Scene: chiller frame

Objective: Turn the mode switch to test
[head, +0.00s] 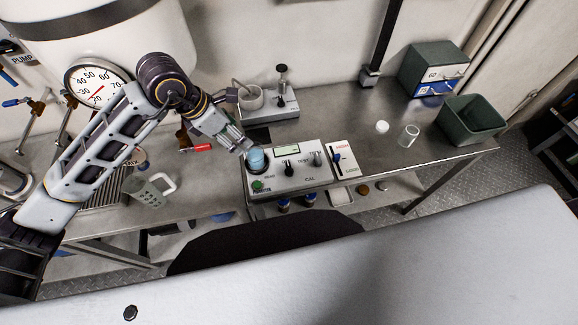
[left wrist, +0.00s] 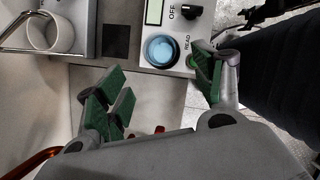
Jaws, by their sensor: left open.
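The grey meter box (head: 290,180) lies on the steel bench, with a small display, a green READ button and labels including OFF, TEST and CAL. Its black mode switch (head: 289,168) is near the OFF label; its exact pointing is too small to tell. The switch also shows at the top of the left wrist view (left wrist: 191,12). A blue round cap (head: 256,159) sits in the box's left part, also in the left wrist view (left wrist: 160,50). My left gripper (head: 243,144) is open and empty, above the cap end, left of the switch. My right gripper is not in view.
A second grey knob (head: 317,158) and a slider panel (head: 341,159) are right of the switch. A stirrer with a cup (head: 250,97) stands behind. A glass (head: 409,135) and green bin (head: 470,121) are right.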

